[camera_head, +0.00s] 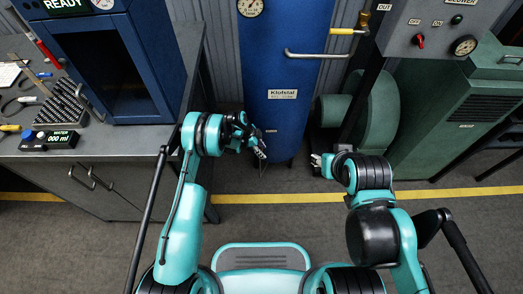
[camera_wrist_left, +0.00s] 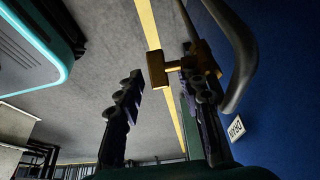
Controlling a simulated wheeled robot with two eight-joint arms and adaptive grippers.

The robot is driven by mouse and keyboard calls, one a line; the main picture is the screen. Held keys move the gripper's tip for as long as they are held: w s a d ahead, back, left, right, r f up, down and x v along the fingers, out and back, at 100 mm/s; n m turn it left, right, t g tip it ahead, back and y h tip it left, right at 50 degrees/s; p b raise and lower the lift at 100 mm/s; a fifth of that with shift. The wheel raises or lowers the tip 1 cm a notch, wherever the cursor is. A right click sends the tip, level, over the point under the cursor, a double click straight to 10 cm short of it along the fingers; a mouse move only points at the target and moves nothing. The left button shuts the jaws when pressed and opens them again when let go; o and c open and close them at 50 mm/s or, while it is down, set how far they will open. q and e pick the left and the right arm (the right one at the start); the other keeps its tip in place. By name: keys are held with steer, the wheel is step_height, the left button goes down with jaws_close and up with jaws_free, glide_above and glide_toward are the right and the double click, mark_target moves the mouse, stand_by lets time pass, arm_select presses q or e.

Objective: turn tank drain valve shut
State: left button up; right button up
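The blue tank (camera_head: 283,75) stands upright in the middle of the head view. My left gripper (camera_head: 258,146) is in front of its lower part. In the left wrist view the gripper (camera_wrist_left: 165,90) is open, with two dark fingers spread apart. A brass valve (camera_wrist_left: 203,60) sits at the tip of the right-hand finger, and its block-like handle (camera_wrist_left: 157,68) reaches into the gap between the fingers. I cannot tell whether the finger touches it. The valve is hidden in the head view. My right gripper (camera_head: 320,161) is right of the tank; its opening is unclear.
A grey bench (camera_head: 110,140) with a blue cabinet (camera_head: 108,65) stands at left. A dark pipe (camera_wrist_left: 240,55) curves close beside the valve. A green blower (camera_head: 375,115) and green machine (camera_head: 455,110) stand at right. A yellow line (camera_head: 280,198) crosses the clear floor.

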arm_select(q)
jaws_close()
steer(key=shift+d+y, duration=0.1)
steer(key=shift+y, duration=0.2)
steer(key=y, duration=0.2)
steer(key=shift+d+f+y, duration=0.15)
steer(key=shift+d+y, duration=0.05)
steer(key=shift+y, duration=0.1)
steer(key=shift+f+y, duration=0.2)
steer(key=shift+y, duration=1.6)
jaws_free()
